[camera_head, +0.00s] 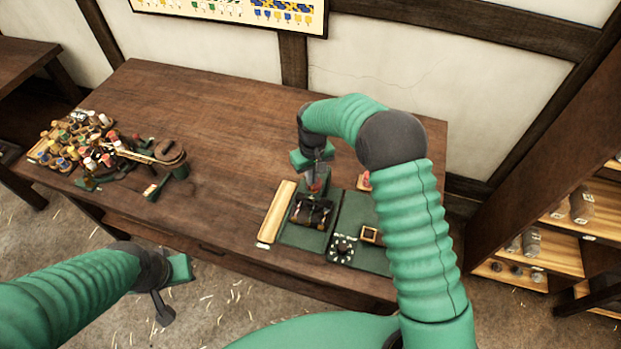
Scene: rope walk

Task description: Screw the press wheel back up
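A small dark press (312,213) stands on a green mat near the front edge of the wooden table. A red part (315,187) shows at its back, right below my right gripper (314,174); I cannot tell if it is the press wheel. My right gripper points down over the back of the press, close to the red part. Whether its fingers hold anything is too small to tell. My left gripper (171,288) is in front of the table at lower left, away from the press; its finger opening is not clear.
A pale wooden strip (277,212) lies left of the press. A dark round piece with pale dots (342,249) and a small wooden frame (370,234) lie to the right. Colourful spools (72,141) crowd the table's left end. The table's middle is clear. Shelves (560,232) stand at right.

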